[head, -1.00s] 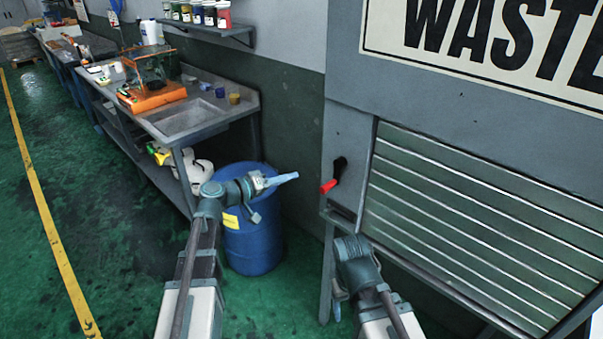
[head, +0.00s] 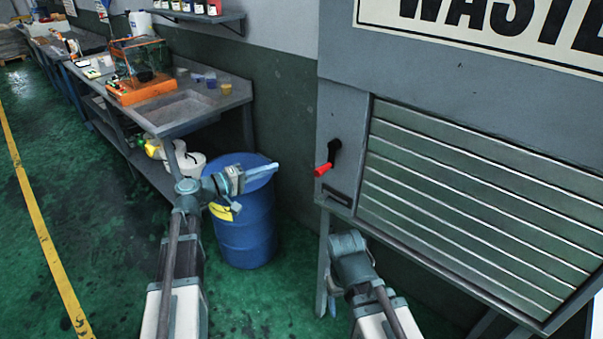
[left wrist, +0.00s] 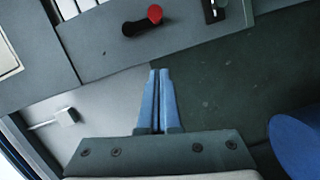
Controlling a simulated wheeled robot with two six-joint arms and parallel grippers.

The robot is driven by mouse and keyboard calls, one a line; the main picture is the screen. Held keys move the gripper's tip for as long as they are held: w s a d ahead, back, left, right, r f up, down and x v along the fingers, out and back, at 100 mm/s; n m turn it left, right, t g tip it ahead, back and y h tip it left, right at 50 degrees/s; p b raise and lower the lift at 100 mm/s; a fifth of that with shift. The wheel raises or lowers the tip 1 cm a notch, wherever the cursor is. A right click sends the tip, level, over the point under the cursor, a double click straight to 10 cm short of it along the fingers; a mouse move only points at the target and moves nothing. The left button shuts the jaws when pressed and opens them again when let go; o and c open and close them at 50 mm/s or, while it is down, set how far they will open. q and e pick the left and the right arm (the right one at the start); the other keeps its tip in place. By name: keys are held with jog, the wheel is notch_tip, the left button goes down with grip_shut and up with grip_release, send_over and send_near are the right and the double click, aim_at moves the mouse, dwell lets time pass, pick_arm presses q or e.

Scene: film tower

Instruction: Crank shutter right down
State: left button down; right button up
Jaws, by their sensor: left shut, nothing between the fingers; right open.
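The shutter (head: 470,215), with pale horizontal slats, fills its frame in the right half of the head view. A black crank (head: 335,149) with a red handle (head: 323,170) is mounted on the panel left of the slats. In the left wrist view the crank (left wrist: 136,28) and red knob (left wrist: 155,14) lie beyond the fingertips. My left gripper (head: 276,167) is shut and empty, apart from the handle and left of it. Its two blue fingers (left wrist: 159,72) lie together in the wrist view.
A blue barrel (head: 246,235) stands behind my left gripper. A sink bench (head: 240,95) with an orange-based device (head: 146,88) runs along the wall at left. A WASTE sign (head: 400,22) is above the shutter. Green floor (head: 90,190) is open at left.

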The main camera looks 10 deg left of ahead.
pick_arm(q)
jog(key=w+d+f+b, duration=0.1)
jog(key=w+d, duration=0.3)
jog(key=d, duration=0.6)
jog(key=shift+d+f+b, duration=0.25)
jog(key=shift+d+b, duration=0.05)
jog(key=shift+d, duration=0.1)
jog(key=shift+s+d+f, duration=0.2)
jog(key=shift+s+d, duration=0.15)
jog(key=shift+d, duration=0.1)
